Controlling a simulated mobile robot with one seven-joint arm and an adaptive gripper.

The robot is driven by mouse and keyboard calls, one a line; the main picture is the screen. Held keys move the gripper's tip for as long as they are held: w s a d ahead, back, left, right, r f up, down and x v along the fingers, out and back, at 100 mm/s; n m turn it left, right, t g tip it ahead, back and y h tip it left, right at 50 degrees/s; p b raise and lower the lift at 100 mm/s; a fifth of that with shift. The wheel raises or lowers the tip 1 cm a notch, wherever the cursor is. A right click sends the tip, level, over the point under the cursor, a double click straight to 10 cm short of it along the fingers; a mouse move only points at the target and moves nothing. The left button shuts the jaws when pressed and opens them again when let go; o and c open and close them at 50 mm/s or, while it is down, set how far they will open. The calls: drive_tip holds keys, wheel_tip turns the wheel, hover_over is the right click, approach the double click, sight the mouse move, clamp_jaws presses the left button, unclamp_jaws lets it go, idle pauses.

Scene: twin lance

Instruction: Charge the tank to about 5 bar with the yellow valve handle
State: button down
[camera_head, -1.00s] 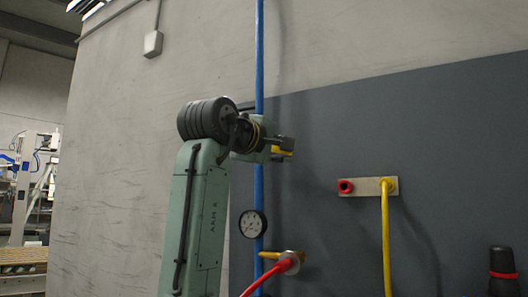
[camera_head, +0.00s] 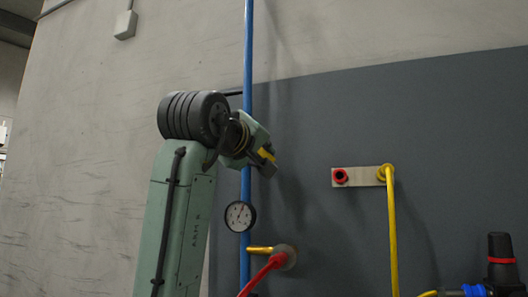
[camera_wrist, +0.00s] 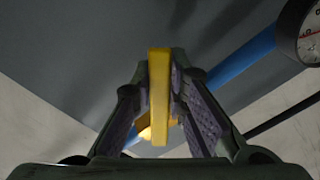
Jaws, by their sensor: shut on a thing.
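The yellow valve handle (camera_head: 266,154) is on the blue pipe (camera_head: 247,60), above the gauge, and is tilted. In the wrist view the handle (camera_wrist: 159,95) stands between the two finger pads of my gripper (camera_wrist: 160,72), which is shut on it. In the head view my gripper (camera_head: 262,160) partly hides the handle, and the valve body is hidden behind it. The round white pressure gauge (camera_head: 240,216) is beside the pipe below my gripper. It also shows, cut off, in the wrist view (camera_wrist: 308,38). Its figures are too small to read.
A brass fitting (camera_head: 260,250) with a red hose (camera_head: 262,272) is below the gauge. A plate (camera_head: 359,179) with a red socket and a yellow hose (camera_head: 392,240) is on the dark panel to the right. A black, red-banded object (camera_head: 502,260) is at lower right.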

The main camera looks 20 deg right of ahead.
drive_tip(key=shift+f, duration=0.1)
idle(0.3)
drive_tip(key=c, duration=1.6)
unclamp_jaws()
drive_tip(key=shift+o, duration=0.2)
drive_tip(key=v, duration=1.2)
